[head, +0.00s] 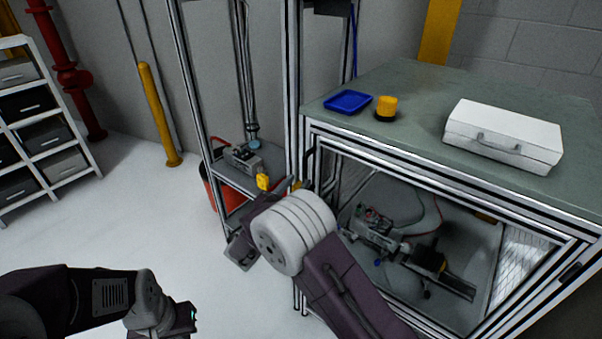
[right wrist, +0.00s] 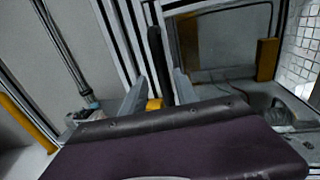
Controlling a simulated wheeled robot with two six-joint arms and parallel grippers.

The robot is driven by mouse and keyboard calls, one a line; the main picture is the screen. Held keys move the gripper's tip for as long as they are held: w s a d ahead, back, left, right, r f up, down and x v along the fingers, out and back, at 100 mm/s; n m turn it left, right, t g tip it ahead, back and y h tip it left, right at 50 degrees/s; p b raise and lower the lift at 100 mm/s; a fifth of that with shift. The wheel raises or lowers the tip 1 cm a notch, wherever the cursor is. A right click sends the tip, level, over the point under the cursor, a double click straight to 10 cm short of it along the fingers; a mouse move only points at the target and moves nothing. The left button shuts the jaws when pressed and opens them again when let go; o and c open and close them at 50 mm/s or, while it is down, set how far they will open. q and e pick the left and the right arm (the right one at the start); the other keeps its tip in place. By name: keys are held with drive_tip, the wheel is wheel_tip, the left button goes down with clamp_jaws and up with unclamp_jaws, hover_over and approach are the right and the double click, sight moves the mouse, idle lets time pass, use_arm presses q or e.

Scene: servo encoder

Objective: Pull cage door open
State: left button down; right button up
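The cage (head: 450,190) stands at right under a grey-green top, and its front door frame looks flush with the cage. A black upright door handle (head: 310,165) is at the door's left edge. My right gripper (head: 290,186) is just left of and below this handle. In the right wrist view its two grey fingers (right wrist: 158,92) are apart, with the black handle (right wrist: 157,62) showing between them; contact cannot be told. My left gripper (head: 184,318) is low at left, far from the cage, and its fingers are not clear.
On the cage top are a blue tray (head: 347,101), a yellow-and-black knob (head: 386,107) and a white case (head: 505,135). A shelf (head: 240,175) with a device stands left of the cage. A drawer rack (head: 40,130) is at far left. The floor between is clear.

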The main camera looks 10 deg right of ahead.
sight(304, 176)
drive_tip(key=x, duration=0.5)
drive_tip(key=shift+d+p, duration=0.1)
drive_tip(key=shift+p, duration=0.25)
clamp_jaws()
idle(1.0)
